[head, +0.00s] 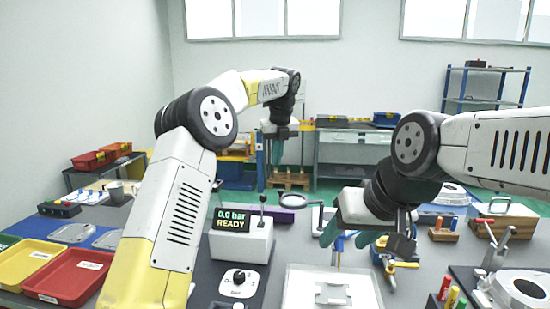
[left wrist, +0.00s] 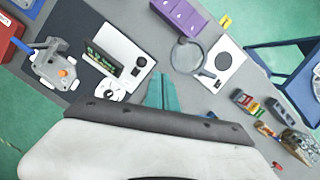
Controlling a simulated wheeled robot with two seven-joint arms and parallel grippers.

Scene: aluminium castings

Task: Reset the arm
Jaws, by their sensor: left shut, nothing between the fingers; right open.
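My left arm rises from the lower left and bends at a high elbow. Its gripper (head: 277,146) hangs well above the bench's far side, clear of everything. The left wrist view shows its teal fingers (left wrist: 165,92) together with nothing between them. My right arm comes in from the right, and its gripper (head: 347,238) points down over the bench right of the pressure unit. Its teal fingers are apart and it looks empty. Its wrist hides part of the bench behind it.
A pressure unit (head: 241,240) reading "0.0 bar READY" stands mid-bench. A white tray (head: 300,295) lies in front of my right gripper. Red (head: 70,278) and yellow (head: 28,262) trays are at the left. A magnifier (head: 291,190) and purple box (head: 293,201) stand farther back. A toolbox (head: 508,216) is at right.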

